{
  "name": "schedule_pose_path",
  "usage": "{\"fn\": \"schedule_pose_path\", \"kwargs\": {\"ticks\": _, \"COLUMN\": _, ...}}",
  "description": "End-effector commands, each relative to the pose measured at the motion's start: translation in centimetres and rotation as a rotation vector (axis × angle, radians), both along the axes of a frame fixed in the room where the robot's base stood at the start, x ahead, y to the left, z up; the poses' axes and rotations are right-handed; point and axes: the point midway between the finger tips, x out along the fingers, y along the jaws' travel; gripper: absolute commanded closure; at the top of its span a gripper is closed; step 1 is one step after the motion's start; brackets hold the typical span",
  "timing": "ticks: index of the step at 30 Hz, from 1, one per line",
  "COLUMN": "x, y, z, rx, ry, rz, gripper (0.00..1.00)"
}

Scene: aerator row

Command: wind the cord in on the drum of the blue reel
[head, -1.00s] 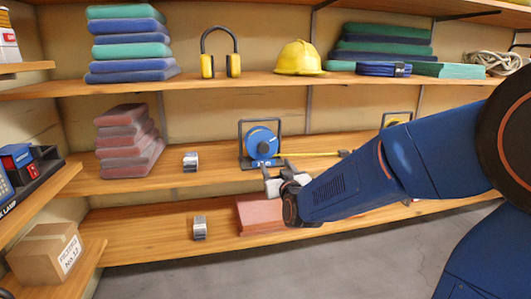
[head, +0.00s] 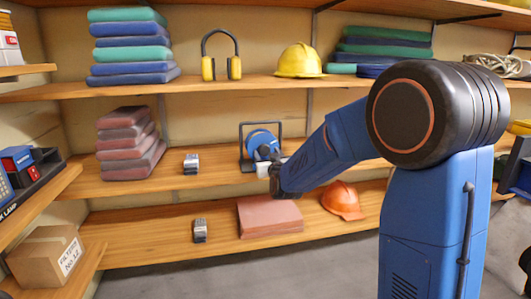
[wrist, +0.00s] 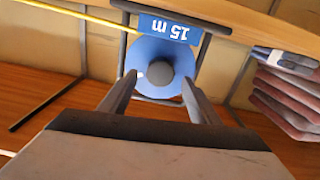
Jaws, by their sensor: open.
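The blue reel (head: 262,141) stands upright in a dark frame on the middle shelf. In the wrist view its blue drum (wrist: 150,53) shows a grey hub (wrist: 160,70) and an upside-down "15 m" label (wrist: 164,28). The yellow cord (wrist: 75,14) runs off to the left in the wrist view; my arm hides it in the head view. My gripper (head: 272,162) is right in front of the reel. In the wrist view its fingers (wrist: 158,82) are open, one on each side of the hub; I cannot tell whether they touch anything.
Small grey items (head: 191,163) and a stack of reddish pads (head: 130,143) lie left of the reel. Below are a reddish block (head: 270,216) and an orange hard hat (head: 342,200).

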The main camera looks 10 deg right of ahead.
Motion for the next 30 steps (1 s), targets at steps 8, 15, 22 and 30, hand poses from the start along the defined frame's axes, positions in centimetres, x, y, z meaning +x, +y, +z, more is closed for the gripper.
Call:
{"fn": "schedule_pose_path", "kwargs": {"ticks": 8, "x": 2.6, "y": 0.0, "z": 0.0, "rx": 0.000, "ry": 0.000, "rz": 0.000, "gripper": 0.43}}
{"fn": "schedule_pose_path", "kwargs": {"ticks": 15, "x": 2.8, "y": 0.0, "z": 0.0, "rx": 0.000, "ry": 0.001, "rz": 0.000, "gripper": 0.43}}
{"fn": "schedule_pose_path", "kwargs": {"ticks": 22, "x": 2.8, "y": 0.0, "z": 0.0, "rx": 0.000, "ry": 0.000, "rz": 0.000, "gripper": 0.74}}
{"fn": "schedule_pose_path", "kwargs": {"ticks": 30, "x": 2.8, "y": 0.0, "z": 0.0, "rx": 0.008, "ry": 0.000, "rz": 0.000, "gripper": 0.84}}
